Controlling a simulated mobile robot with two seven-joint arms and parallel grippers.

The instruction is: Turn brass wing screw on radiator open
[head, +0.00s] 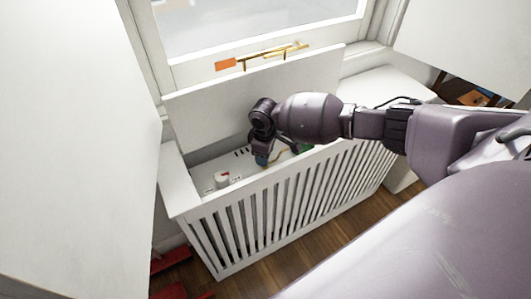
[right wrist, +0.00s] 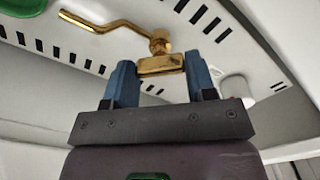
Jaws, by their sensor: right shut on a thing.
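The brass wing screw (right wrist: 160,64) sits on the white radiator (right wrist: 262,70) in the right wrist view, joined to a bent brass pipe (right wrist: 100,22). My right gripper (right wrist: 160,68) has its two blue fingers on either side of the screw's flat wing and is shut on it. In the head view my right gripper (head: 262,158) reaches down into the open radiator cover (head: 290,205), and my wrist hides the screw there. The white radiator top (head: 210,176) shows inside the cover. My left gripper is not in view.
A green part (head: 305,148) shows beside my wrist. A white knob (head: 222,178) with a red mark stands on the radiator's left. The raised white lid (head: 220,100) stands behind, under the window. Red objects (head: 170,260) lie on the floor.

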